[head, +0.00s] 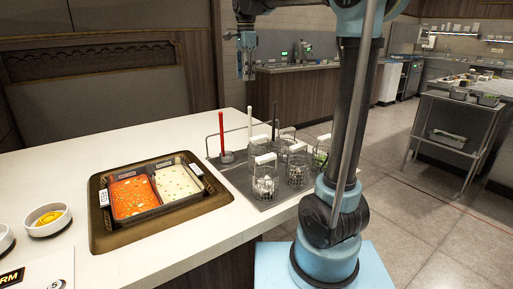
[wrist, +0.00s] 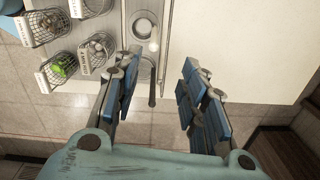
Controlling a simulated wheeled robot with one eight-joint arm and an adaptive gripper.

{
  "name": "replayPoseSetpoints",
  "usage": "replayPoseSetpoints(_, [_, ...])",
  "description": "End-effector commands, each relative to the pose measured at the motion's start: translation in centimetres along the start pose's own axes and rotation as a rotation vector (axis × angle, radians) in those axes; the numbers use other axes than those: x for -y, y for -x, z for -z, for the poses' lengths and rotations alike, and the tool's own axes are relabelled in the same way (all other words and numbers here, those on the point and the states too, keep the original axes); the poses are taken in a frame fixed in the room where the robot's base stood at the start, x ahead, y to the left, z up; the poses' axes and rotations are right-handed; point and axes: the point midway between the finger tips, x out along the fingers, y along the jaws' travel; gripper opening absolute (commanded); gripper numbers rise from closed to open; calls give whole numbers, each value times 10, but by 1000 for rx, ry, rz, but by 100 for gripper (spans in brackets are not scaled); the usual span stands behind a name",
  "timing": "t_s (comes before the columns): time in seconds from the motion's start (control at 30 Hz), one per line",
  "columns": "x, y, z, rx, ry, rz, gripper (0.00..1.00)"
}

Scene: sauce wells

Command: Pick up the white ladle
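The white ladle (head: 250,128) stands upright in a rack on the counter, between a red-handled ladle (head: 221,132) and a dark-handled one (head: 274,122). Its lower end is partly hidden by a wire basket. My gripper (head: 246,77) hangs above the rack, over the white handle and apart from it in the head view. In the wrist view my gripper (wrist: 161,62) has its fingers spread wide with nothing held between them. A small pale handle end, probably the white ladle (wrist: 153,46), shows between the fingers, nearer the left one.
Several wire baskets (head: 264,183) stand beside the ladles, and some show in the wrist view (wrist: 45,27). A dark-rimmed tray with red sauce (head: 132,196) and white sauce (head: 178,182) lies to the left. A yellow-filled bowl (head: 48,219) is at the far left.

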Motion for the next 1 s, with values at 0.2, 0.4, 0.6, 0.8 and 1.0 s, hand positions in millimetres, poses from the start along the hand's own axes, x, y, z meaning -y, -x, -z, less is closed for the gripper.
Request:
replayPoseSetpoints(0.2, [-3,-36,17,-1,-22,0,39])
replayPoseSetpoints(0.4, [-4,-71,22,-1,-29,0,39])
replayPoseSetpoints(0.6, [-4,-102,23,-1,-31,0,39])
replayPoseSetpoints(0.8, [-5,-115,24,-1,-32,0,39])
replayPoseSetpoints(1.0, [-9,-132,24,-1,-31,0,39])
